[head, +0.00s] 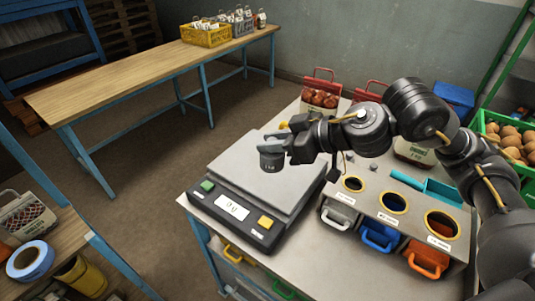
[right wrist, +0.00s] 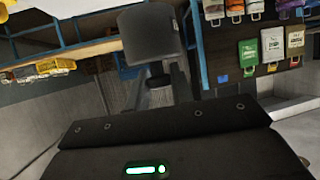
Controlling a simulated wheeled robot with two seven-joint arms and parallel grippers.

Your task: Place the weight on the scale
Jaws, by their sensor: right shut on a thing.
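The weight (head: 271,161) is a dark grey cylinder with a pale marking, upright over the plate of the scale (head: 232,162). My right gripper (head: 277,143) is shut on its top, coming in from the right. In the right wrist view the weight (right wrist: 150,32) shows beyond the fingers (right wrist: 160,88), with its narrow neck between them. I cannot tell whether its base touches the plate. The scale has a grey plate, a dark front with a small white display (head: 231,207), a green button and a yellow button. My left gripper is not in view.
Right of the scale stands a box with round openings (head: 390,201) and grey, blue and orange handled bins. Red-handled sacks (head: 321,92) stand behind, and a green crate (head: 508,137) of round brown produce is at right. A wooden bench (head: 140,78) holds bottle crates.

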